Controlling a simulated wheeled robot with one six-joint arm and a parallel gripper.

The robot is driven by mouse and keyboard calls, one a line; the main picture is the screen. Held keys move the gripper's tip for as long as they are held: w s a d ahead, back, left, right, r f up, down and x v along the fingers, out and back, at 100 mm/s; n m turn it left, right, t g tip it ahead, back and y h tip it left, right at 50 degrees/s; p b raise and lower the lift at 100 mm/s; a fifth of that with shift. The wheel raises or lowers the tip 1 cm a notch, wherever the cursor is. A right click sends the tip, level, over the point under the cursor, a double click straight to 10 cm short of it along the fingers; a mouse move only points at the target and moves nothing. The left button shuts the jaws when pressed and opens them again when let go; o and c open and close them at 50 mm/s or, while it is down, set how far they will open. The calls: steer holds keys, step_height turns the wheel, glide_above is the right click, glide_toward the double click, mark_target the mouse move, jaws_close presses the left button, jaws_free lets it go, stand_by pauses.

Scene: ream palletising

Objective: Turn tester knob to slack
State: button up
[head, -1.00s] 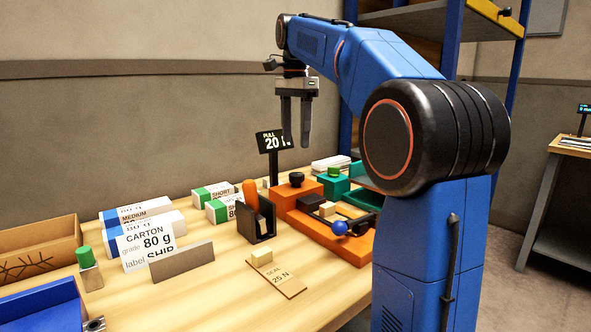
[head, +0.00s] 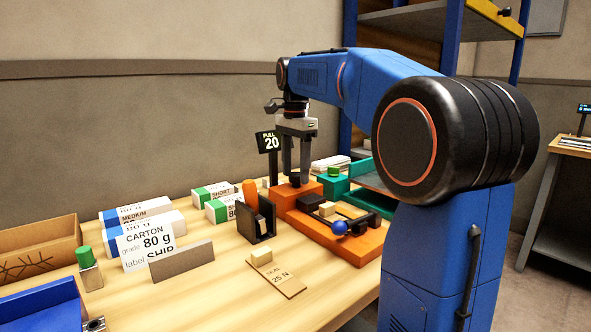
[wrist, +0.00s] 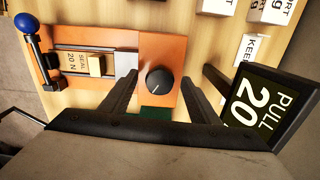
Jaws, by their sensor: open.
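The tester is an orange unit (head: 345,240) on the wooden bench, with a blue ball-ended lever (head: 340,227). Its black round knob (wrist: 159,80) has a white pointer mark and also shows in the head view (head: 295,181). My gripper (head: 296,178) is open and points down over the knob end of the tester. In the wrist view, the fingers (wrist: 160,92) stand on either side of the knob with gaps to it; I cannot tell how far above it the tips are. The tester display (wrist: 262,108) reads PULL 20, partly cut off; it also shows in the head view (head: 268,142).
A card marked SEAL 25 N (head: 280,279) with a small block lies in front of the tester. A black holder (head: 255,225) with an orange-handled tool stands left of it. The display sits close to the right finger in the wrist view. Reams (head: 150,225) stand further left.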

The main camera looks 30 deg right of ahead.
steer(key=c, duration=1.1)
steer(key=shift+o, duration=0.2)
steer(key=shift+n, duration=0.3)
steer(key=n, duration=1)
steer(key=shift+s, duration=0.1)
steer(key=n, duration=0.3)
steer(key=shift+d, duration=0.1)
steer(key=n, duration=1)
steer(key=shift+d, duration=0.1)
steer(key=shift+n, duration=0.3)
